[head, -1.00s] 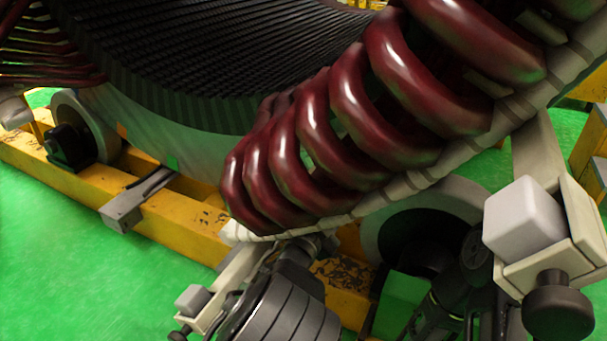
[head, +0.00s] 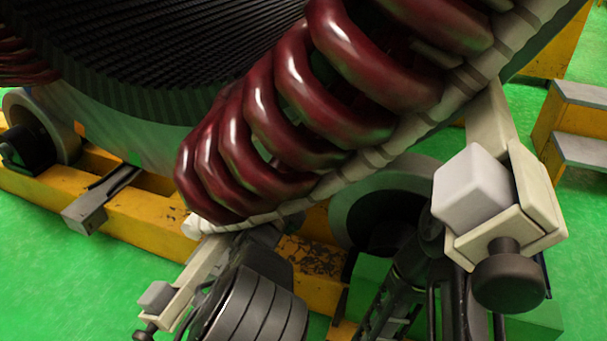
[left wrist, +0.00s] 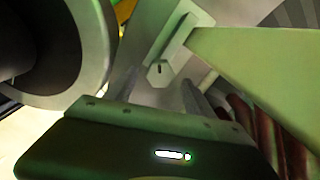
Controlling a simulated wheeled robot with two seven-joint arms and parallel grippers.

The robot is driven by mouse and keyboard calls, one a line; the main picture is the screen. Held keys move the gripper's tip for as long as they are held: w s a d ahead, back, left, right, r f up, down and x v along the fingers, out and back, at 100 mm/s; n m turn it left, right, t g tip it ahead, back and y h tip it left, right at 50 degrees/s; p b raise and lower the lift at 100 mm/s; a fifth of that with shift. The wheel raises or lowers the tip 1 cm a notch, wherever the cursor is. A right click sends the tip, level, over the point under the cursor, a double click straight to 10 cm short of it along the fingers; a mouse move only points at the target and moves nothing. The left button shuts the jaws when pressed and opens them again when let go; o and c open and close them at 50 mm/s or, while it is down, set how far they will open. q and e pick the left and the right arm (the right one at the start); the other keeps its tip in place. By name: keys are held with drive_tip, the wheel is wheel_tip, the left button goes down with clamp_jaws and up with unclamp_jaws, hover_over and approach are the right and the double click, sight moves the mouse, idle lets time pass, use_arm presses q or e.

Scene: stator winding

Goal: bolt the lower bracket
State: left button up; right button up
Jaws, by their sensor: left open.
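The lower bracket (head: 202,274) is a pale arm at the lower left of the head view, with a small white block (head: 158,296) and a black knob at its outer end. Its inner end lies under the red coils. My left wrist covers part of it, and the fingers there are hidden. In the left wrist view, a pale slotted plate (left wrist: 188,28) bears a hex bolt head (left wrist: 160,73). My left gripper (left wrist: 161,82) is open, its blurred fingers on either side of the bolt head. I cannot tell whether they touch it. My right gripper is not in view.
Large dark red coils (head: 315,85) curve around the stator above the bracket. A second pale bracket (head: 530,200) with a white block stands at the right. A yellow base frame (head: 150,222) with rollers runs below. Green floor (head: 60,290) is clear at the lower left.

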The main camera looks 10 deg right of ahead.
use_arm(q)
drive_tip(key=shift+b+x, duration=0.6)
drive_tip(key=shift+x, duration=1.75)
clamp_jaws()
